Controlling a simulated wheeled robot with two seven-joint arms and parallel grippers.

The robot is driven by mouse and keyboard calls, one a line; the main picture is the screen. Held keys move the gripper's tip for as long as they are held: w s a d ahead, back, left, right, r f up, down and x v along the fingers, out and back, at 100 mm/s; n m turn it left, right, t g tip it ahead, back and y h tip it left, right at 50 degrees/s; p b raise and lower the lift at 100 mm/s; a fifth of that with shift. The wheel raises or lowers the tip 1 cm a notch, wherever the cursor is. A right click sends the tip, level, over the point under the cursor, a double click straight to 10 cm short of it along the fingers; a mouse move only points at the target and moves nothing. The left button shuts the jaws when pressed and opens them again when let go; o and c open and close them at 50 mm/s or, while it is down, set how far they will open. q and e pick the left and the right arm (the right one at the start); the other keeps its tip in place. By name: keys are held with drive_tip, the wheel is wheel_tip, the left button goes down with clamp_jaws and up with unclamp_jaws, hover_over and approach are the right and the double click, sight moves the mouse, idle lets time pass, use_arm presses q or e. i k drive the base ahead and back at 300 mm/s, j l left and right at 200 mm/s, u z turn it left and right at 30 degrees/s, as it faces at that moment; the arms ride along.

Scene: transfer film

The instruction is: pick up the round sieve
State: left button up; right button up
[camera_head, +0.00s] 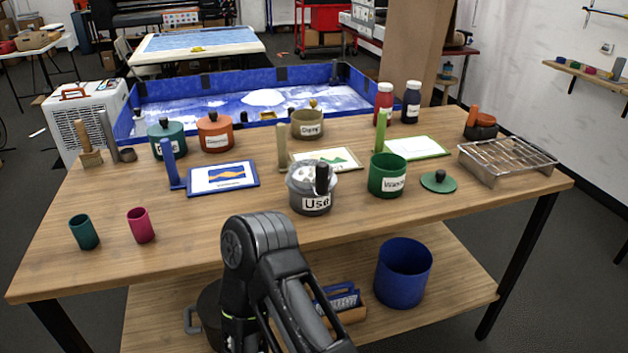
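I cannot make out a round sieve for certain. A dark round thing with a small side handle (207,309) sits on the lower shelf, partly hidden behind my black arm, and I cannot tell what it is. A grey pot labelled "Use" (309,203) stands near the middle of the tabletop, with pale stuff inside and an upright black grip at its rim. My black arm rises at the bottom centre, bends at its top and runs back down out of the picture. Neither gripper shows.
Teal (84,231) and pink (140,225) cups stand at the table's front left. Framed screens, lidded pots, bottles and a wire rack (507,157) fill the back and right. A blue bucket (403,272) and a brush are on the lower shelf. The front right tabletop is clear.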

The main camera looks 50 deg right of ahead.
sight(308, 177)
drive_tip(key=z, duration=1.1)
drive_tip(key=i+l+z, duration=0.1)
drive_tip(key=z, duration=0.4)
drive_tip(key=i+l, duration=0.15)
drive_tip(key=i, duration=0.35)
drive_tip(key=l+u, duration=0.25)
drive_tip(key=u, duration=0.2)
drive_tip(key=l+u, duration=0.25)
drive_tip(key=u, duration=0.2)
drive_tip(key=k+l+u, duration=0.1)
drive_tip(key=l, duration=0.3)
drive_tip(key=k+l, duration=0.25)
drive_tip(key=l, duration=0.2)
drive_tip(key=k+l+u, duration=0.15)
drive_tip(key=l, duration=0.25)
drive_tip(key=k+l+u, duration=0.1)
drive_tip(key=k+l, duration=0.15)
drive_tip(key=l, duration=0.15)
